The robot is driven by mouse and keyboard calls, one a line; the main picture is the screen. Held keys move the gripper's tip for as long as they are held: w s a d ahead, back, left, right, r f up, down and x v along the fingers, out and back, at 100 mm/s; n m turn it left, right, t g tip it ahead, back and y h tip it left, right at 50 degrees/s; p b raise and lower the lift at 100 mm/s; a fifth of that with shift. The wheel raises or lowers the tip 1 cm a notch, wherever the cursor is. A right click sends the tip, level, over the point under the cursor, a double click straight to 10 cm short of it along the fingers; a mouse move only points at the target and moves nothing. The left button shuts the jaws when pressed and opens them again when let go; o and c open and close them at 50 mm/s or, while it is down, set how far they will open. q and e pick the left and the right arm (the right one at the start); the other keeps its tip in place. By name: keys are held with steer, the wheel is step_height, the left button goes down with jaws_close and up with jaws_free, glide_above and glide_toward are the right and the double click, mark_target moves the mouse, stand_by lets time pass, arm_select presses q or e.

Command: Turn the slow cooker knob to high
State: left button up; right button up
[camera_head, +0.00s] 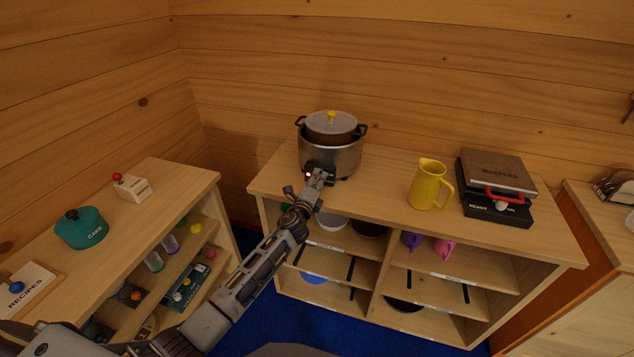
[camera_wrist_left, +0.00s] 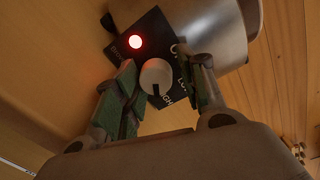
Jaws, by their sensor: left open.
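The slow cooker (camera_head: 340,157) stands at the left end of the shelf unit's top, a metal pot with a lid and yellow lid knob. Its black control panel (camera_wrist_left: 172,47) shows in the left wrist view, with a lit red light (camera_wrist_left: 136,42) and partly hidden lettering. The pale round control knob (camera_wrist_left: 156,73) has a dark mark at its lower edge, towards partly visible letters "GH". My left gripper (camera_head: 317,178) is at the cooker's front. In the wrist view its open fingers (camera_wrist_left: 162,76) are on either side of the knob; I cannot tell whether they touch it.
A yellow pitcher (camera_head: 427,184) and a black appliance with a red handle (camera_head: 497,187) stand to the right on the same top (camera_head: 385,180).

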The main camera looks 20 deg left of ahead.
arm_select(q)
steer(key=shift+s+f, duration=0.2)
steer(key=shift+f, duration=0.4)
steer(key=s+r, duration=0.1)
steer(key=s, duration=0.6)
steer(key=shift+s, duration=0.3)
steer(key=shift+r, duration=0.15)
steer(key=shift+a, duration=0.15)
